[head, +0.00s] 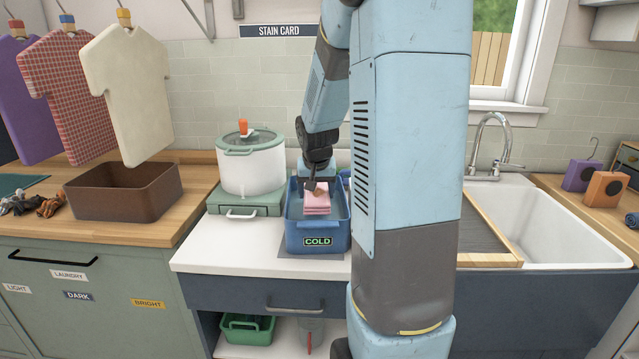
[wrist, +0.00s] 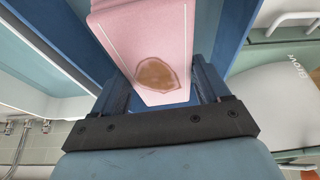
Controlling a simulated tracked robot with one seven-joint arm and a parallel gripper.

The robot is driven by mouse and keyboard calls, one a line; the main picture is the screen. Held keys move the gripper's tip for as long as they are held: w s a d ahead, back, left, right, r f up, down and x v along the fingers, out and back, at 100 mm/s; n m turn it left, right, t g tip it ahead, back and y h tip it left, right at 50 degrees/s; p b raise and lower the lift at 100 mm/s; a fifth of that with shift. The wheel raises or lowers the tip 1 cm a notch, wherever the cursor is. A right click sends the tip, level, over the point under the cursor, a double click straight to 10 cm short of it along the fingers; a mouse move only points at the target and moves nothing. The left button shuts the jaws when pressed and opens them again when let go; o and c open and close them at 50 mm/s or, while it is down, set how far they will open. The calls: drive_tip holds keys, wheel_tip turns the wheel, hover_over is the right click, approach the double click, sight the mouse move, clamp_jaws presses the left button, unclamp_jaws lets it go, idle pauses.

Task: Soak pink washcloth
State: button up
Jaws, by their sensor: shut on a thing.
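The pink washcloth (head: 316,204) is folded and has a brown stain. It is upright inside the blue basin labelled COLD (head: 318,240), on the white counter. My gripper (head: 316,184) reaches down into the basin from above and is shut on the washcloth. In the wrist view the washcloth (wrist: 172,35) sits between the two fingers (wrist: 165,98), its brown stain facing the camera. The blue basin wall (wrist: 60,40) shows beside it. Whether the cloth touches the basin's floor, I cannot tell.
A white pot with a green lid (head: 250,165) stands left of the basin. A brown bin (head: 125,192) is farther left. A white sink (head: 560,225) with a faucet (head: 492,145) is at the right. My arm hides the counter right of the basin.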

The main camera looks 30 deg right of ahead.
sight(316, 193)
drive_tip(key=shift+f, duration=0.35)
drive_tip(key=o, duration=1)
drive_tip(key=shift+o, duration=0.2)
drive_tip(key=shift+r, duration=0.1)
drive_tip(key=shift+w+r, duration=0.1)
drive_tip(key=shift+r, duration=3.8)
